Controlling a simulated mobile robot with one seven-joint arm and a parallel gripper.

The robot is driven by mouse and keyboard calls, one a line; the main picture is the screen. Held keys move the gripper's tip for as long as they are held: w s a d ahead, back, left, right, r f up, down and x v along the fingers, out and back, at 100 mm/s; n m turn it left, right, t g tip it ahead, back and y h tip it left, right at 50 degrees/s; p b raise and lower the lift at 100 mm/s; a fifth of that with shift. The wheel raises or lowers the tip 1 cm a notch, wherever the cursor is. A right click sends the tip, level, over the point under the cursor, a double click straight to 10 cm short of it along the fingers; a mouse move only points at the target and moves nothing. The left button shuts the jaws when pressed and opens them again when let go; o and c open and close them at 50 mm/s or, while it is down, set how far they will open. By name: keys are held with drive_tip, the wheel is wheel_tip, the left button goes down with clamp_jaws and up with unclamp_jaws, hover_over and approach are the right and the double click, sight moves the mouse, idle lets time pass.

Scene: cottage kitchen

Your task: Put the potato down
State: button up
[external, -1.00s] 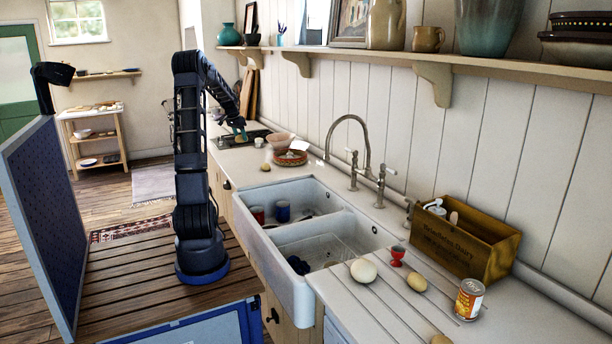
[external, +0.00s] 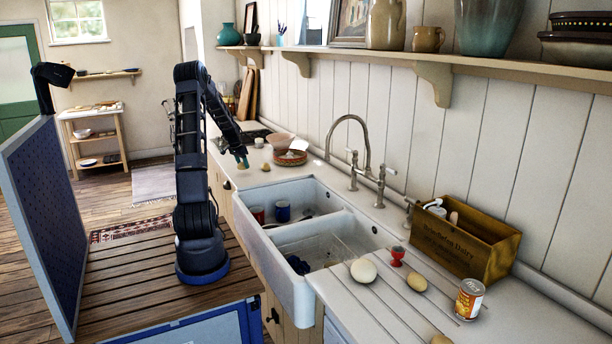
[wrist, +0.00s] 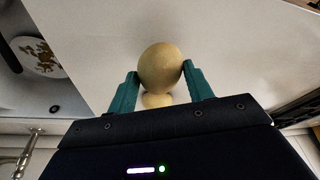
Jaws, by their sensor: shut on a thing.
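My gripper (external: 242,161) is over the counter strip just beyond the far end of the sink, pointing down. In the wrist view its teal fingers (wrist: 160,71) are shut on a round, yellow-tan potato (wrist: 160,60), one finger on each side. The held potato shows only as a small tan spot in the external view (external: 243,167). A second pale yellow, rounded thing (wrist: 157,100) shows partly behind it in the wrist view. A small tan thing (external: 265,167) lies on the counter just right of my gripper. The exact height of the held potato above the counter is unclear.
The white double sink (external: 275,190) with cups lies on the near side. A bowl (external: 281,142) and a woven basket (external: 291,158) stand behind my gripper against the wall side. A dark hob (external: 243,137) is farther back. White counter surrounds the potato in the wrist view.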

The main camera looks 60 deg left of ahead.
sight(243, 168)
drive_tip(key=shift+f, duration=1.7)
drive_tip(key=shift+f, duration=0.1)
drive_tip(key=o, duration=1)
drive_tip(key=v, duration=1.2)
drive_tip(key=shift+d, duration=0.1)
drive_tip(key=shift+w+d, duration=0.1)
